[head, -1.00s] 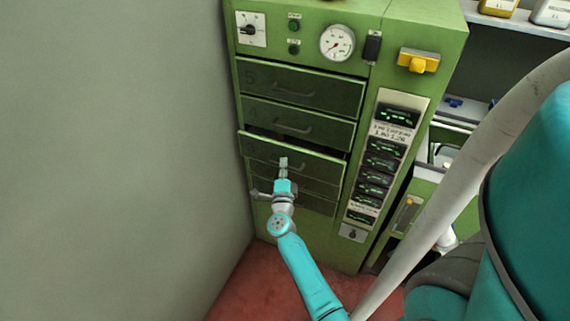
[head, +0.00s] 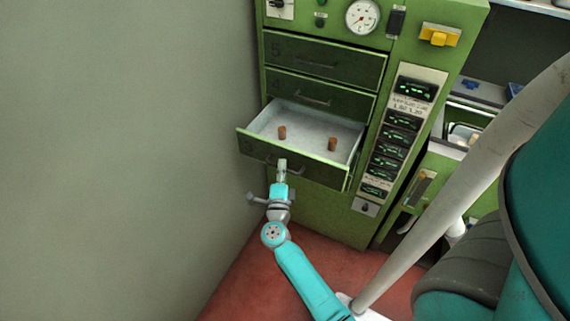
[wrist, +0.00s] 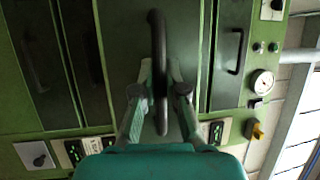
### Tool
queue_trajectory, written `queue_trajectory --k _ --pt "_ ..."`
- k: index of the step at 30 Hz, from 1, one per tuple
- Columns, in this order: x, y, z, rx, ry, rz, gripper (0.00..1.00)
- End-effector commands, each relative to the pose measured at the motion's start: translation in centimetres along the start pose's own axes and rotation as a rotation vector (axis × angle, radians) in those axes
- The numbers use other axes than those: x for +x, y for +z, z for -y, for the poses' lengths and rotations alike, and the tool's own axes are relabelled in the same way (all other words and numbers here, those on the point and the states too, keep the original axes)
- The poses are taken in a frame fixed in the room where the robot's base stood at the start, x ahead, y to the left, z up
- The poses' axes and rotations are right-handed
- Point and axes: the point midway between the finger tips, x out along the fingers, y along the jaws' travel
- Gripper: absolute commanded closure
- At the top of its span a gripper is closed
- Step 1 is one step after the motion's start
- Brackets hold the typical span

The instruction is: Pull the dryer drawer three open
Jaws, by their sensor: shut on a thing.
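Dryer drawer three (head: 258,151) stands well out of the green dryer cabinet in the head view, its pale inside showing. Two brown cork stoppers (head: 282,132) and (head: 332,144) sit apart in it. My gripper (head: 282,166) is at the drawer's front. In the wrist view my gripper (wrist: 160,92) is shut on the dark curved drawer handle (wrist: 158,60), with one finger on each side of it. The drawer number is not readable here.
Two shut drawers (head: 325,60) are above the open one. A panel of lit displays (head: 402,122) is to the right, with a yellow-handled switch (head: 439,35) above. A grey wall (head: 120,150) runs close on the left. Red floor (head: 260,270) is clear in front.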

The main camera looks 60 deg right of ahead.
Motion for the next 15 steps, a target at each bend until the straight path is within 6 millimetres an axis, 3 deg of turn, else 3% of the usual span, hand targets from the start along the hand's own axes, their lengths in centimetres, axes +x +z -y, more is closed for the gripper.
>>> queue_trajectory --k 9,10,13,15 --pt "-0.09 0.04 -0.1 0.0 0.002 0.001 1.0" --pt "-0.09 0.04 -0.1 0.0 0.002 0.001 0.87" --pt "-0.08 0.03 -0.09 0.0 0.002 0.001 0.63" --pt "-0.07 0.03 -0.07 0.0 0.002 0.001 0.63"
